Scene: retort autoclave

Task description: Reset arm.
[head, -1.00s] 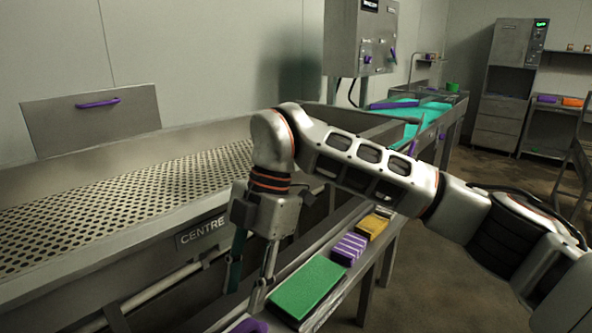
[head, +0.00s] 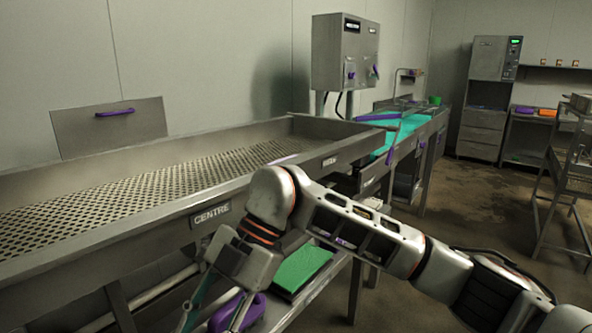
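My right arm comes in from the lower right and bends down at its wrist in the head view. My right gripper (head: 214,312) points down at the bottom edge, in front of the trough. Its two fingers are spread apart, with nothing seen held between them; the very tips are at or past the picture edge. My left gripper is not in view.
A perforated steel trough (head: 205,218) labelled CENTRE runs along the left. Below it, a green block (head: 302,268) and a purple object (head: 240,310) lie close to the gripper. A control box (head: 345,52) stands behind. A rack trolley (head: 572,165) stands right; floor between is open.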

